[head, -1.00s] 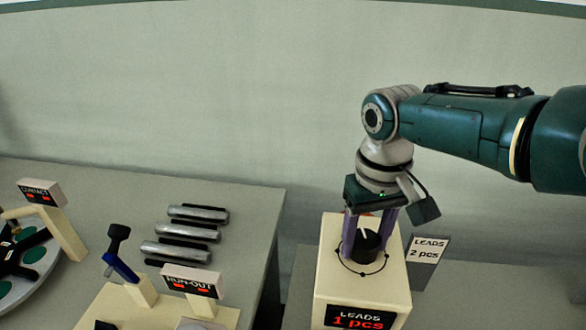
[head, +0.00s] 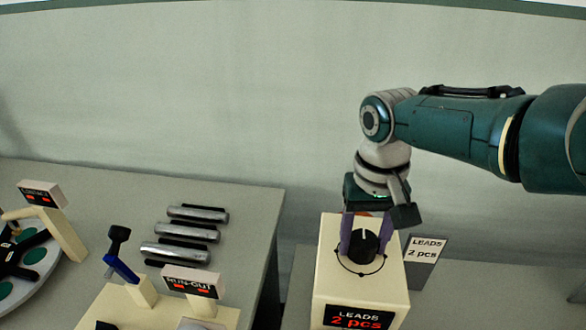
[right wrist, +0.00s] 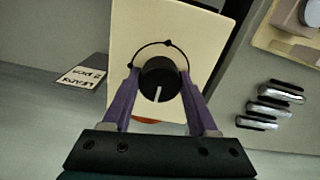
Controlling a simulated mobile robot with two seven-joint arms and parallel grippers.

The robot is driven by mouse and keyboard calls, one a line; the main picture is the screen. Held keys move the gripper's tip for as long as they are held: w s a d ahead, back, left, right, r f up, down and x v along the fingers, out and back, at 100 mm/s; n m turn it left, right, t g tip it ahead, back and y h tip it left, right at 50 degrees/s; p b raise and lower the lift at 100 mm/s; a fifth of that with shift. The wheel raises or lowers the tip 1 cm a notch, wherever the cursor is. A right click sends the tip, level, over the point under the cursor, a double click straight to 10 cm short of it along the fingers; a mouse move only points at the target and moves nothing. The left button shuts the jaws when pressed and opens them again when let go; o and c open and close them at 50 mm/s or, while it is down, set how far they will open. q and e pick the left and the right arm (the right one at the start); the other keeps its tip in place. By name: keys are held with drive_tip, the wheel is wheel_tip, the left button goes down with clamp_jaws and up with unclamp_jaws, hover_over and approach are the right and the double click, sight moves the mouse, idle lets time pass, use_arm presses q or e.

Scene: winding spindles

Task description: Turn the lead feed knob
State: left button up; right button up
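The lead feed knob (head: 364,246) is a black round knob with a white pointer line, on top of a cream box (head: 330,275). The box's front display (head: 358,319) reads "LEADS 2 pcs" with the count in red. My right gripper (head: 364,238) points down over the box, its two purple fingers on either side of the knob. In the right wrist view the knob (right wrist: 160,82) sits between the fingertips, which appear to touch its sides. A black arc with dots runs around the knob. My left gripper is not in view.
A sign (head: 427,249) beside the box reads "LEADS 2 pcs". The table (head: 245,215) to the left holds several silver bars (head: 175,252), a RUN-OUT display (head: 193,281), a blue-and-black lever (head: 122,268) and a round plate (head: 50,270). A gap separates table and box.

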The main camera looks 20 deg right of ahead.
sight(364, 239)
drive_tip(key=o, duration=0.5)
drive_tip(key=shift+c, duration=0.2)
drive_tip(key=shift+r+p, duration=0.3)
drive_tip(key=shift+r, duration=0.1)
wheel_tip(364, 239, up, 8)
drive_tip(key=p, duration=0.4)
drive_tip(key=shift+r, duration=0.6)
